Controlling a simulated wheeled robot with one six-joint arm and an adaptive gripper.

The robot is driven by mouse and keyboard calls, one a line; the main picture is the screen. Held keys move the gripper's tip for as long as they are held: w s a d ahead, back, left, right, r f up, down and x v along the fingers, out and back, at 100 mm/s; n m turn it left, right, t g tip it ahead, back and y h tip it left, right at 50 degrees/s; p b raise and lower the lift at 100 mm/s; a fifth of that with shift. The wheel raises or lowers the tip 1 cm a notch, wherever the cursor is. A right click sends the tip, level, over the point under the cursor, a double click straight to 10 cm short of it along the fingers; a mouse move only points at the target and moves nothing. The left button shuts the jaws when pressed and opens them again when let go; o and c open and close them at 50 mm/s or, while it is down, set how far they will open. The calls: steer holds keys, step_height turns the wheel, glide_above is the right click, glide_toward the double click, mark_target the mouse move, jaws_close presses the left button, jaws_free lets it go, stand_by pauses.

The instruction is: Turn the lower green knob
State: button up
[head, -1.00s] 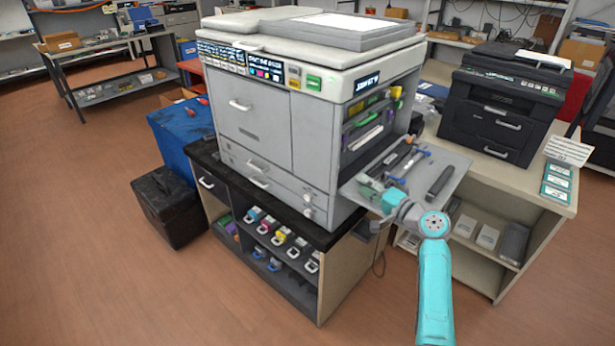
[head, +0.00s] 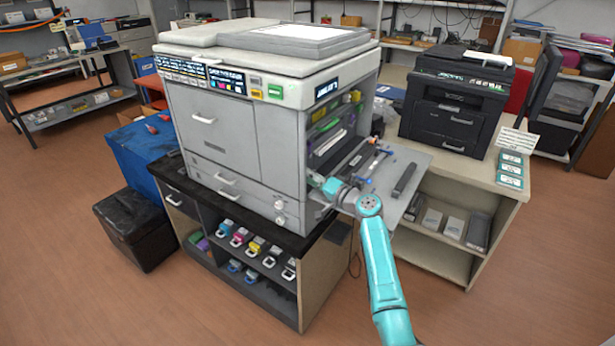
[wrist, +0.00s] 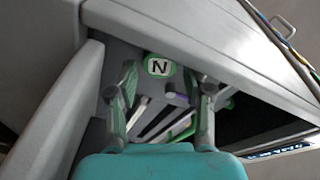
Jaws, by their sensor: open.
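The grey copier (head: 235,130) has its right side open, with green, purple and yellow parts inside. In the wrist view, a rounded green-rimmed piece marked N (wrist: 159,66) shows just beyond my gripper (wrist: 166,82), between its fingers. I cannot tell whether this piece is the lower green knob. In the head view, my gripper (head: 319,184) is at the lower part of the open side, close to the copier body. Its fingers are apart with nothing held between them. The arm and copier hide part of this area in the head view.
A grey fold-down shelf (head: 415,160) with dark rods and small tools sticks out beside my arm. A black printer (head: 455,100) stands on the bench to the right. Cartridges (head: 256,246) sit in the cabinet below. The floor in front is clear.

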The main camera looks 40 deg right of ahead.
steer(key=shift+w+a, duration=0.1)
steer(key=shift+w, duration=0.55)
steer(key=c, duration=0.9)
